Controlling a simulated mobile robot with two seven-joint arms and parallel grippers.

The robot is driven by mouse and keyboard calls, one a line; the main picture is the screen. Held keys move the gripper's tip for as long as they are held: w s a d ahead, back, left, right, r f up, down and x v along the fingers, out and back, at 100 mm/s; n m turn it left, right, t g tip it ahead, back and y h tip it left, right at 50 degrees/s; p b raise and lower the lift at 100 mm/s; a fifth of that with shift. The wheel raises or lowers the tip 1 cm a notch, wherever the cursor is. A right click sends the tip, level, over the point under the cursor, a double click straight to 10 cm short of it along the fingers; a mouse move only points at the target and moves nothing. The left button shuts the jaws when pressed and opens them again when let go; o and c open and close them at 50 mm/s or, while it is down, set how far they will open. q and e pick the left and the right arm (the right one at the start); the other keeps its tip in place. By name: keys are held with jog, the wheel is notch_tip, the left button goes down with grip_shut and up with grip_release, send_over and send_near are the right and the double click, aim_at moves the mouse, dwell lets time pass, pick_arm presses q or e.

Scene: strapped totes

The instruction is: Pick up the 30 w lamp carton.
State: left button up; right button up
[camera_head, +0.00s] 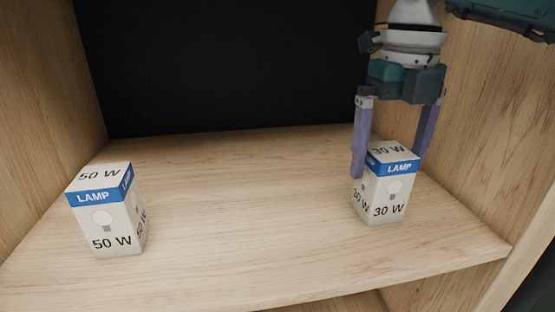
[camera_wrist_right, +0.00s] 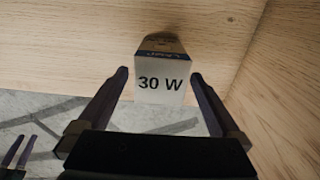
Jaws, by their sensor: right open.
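The 30 W lamp carton (camera_head: 387,199) is white with a blue LAMP band and stands upright on the right part of the shelf. My right gripper (camera_head: 388,170) is open, pointing down, with one purple finger on either side of the carton's upper part. In the right wrist view the carton's 30 W top (camera_wrist_right: 161,83) shows between the two dark fingertips (camera_wrist_right: 160,75), with a gap on each side. The carton stands free on the shelf. My left gripper is not seen in the head view.
A similar 50 W lamp carton (camera_head: 105,212) stands upright at the left of the wooden shelf (camera_head: 250,215). Wooden side walls rise at left and right (camera_head: 480,130), the right one close to my right gripper. The back is dark. The shelf between the cartons is clear.

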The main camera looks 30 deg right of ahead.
aim_at(381, 185)
jog(key=f, duration=0.5)
jog(key=shift+w+f, duration=0.15)
jog(key=shift+w, duration=0.05)
jog(key=shift+c, duration=0.2)
jog(key=c, duration=1.3)
jog(key=shift+c, duration=0.2)
